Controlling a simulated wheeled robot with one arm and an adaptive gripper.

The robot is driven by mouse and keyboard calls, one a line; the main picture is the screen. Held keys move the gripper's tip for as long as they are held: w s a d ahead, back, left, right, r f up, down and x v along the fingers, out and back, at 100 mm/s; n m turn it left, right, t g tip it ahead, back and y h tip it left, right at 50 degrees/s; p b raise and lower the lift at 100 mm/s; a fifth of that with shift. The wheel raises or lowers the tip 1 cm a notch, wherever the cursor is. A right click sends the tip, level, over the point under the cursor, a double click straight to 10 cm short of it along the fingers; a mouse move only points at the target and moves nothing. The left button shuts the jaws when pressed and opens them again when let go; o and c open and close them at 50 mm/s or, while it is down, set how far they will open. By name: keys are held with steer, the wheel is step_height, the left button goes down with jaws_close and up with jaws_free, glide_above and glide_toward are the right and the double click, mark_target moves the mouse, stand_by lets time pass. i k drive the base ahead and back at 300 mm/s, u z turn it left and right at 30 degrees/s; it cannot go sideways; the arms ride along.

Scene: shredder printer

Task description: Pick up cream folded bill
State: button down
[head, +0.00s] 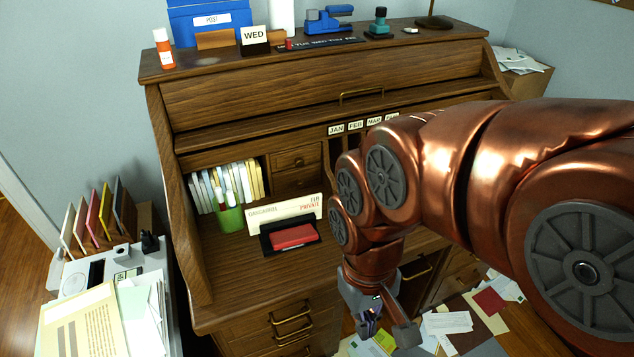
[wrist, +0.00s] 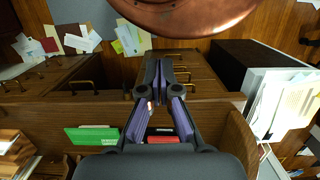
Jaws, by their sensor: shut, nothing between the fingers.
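A cream paper piece (head: 284,214) with printed lettering and the red word PRIVATE stands upright on the desk's writing surface, behind a red block in a black tray. I take it for the cream folded bill, but cannot be sure, as other pale papers lie about. My gripper (head: 383,326) points down in front of the desk, right of that paper and apart from it. In the wrist view my gripper (wrist: 162,82) has its fingers together with nothing between them. There, the fingers and palm hide part of the desk.
The wooden roll-top desk (head: 245,278) fills the middle, with drawer handles facing me. A green cup (head: 231,220) with markers and the black tray (head: 290,246) stand on it. Papers (head: 447,322) lie on the floor at right.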

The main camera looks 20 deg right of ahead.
mark_target(256, 217)
steer(key=u, duration=1.1)
steer(key=i, duration=0.35)
steer(key=u, duration=0.15)
